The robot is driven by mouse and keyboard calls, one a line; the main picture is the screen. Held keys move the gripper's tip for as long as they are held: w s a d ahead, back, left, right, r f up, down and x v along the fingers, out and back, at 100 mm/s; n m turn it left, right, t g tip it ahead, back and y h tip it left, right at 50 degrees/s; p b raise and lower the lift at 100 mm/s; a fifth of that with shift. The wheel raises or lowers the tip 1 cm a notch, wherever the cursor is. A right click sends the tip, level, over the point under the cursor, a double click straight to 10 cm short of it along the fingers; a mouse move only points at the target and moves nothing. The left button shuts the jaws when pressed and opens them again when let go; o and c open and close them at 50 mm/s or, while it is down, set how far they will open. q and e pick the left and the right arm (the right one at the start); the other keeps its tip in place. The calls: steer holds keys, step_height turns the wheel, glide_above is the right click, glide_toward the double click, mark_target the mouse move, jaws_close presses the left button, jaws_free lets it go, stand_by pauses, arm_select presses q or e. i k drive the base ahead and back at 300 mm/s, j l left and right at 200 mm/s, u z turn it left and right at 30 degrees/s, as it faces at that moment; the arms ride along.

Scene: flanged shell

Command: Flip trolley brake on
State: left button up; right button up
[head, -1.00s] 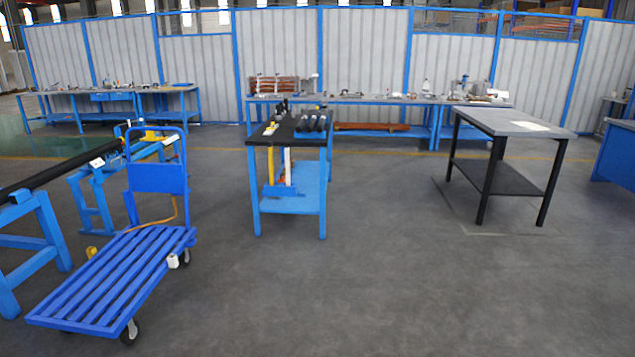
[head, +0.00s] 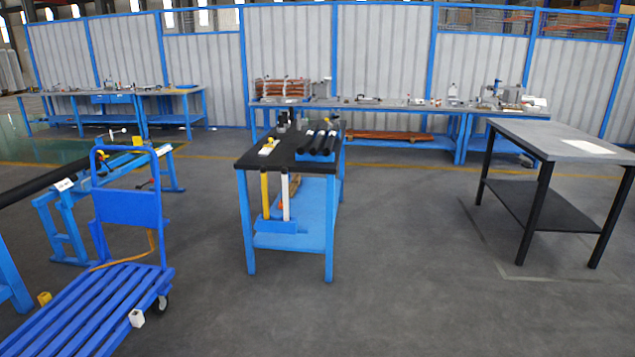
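The blue trolley (head: 95,307) stands at the lower left in the head view, with a slatted deck and an upright handle frame (head: 128,208) at its far end. The deck's near end is cut off by the picture's bottom edge. A black-and-grey caster wheel (head: 161,305) shows at its far right corner. A small white block (head: 137,318) sits at the deck's right edge, and a small yellow block (head: 44,299) at its left edge. I cannot tell which part is the brake. Neither of my grippers is in view.
A blue workbench with a black top (head: 272,157) stands in the middle, holding black tubes (head: 322,141). A grey-topped table (head: 548,136) with black legs stands at right. Blue stands flank the trolley's left. The grey floor (head: 400,310) at centre and right front is clear.

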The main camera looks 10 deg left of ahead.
mark_target(152, 181)
steer(key=i+l, duration=0.1)
steer(key=i, duration=1.6)
steer(key=i+u, duration=0.4)
steer(key=i+l+u, duration=0.3)
steer(key=i+u, duration=0.15)
steer(key=i+l+u, duration=1.05)
steer(key=l+u, duration=0.2)
steer(key=l, duration=0.2)
steer(key=i+l+u, duration=0.2)
steer(key=l+u, duration=0.25)
steer(key=l, duration=0.15)
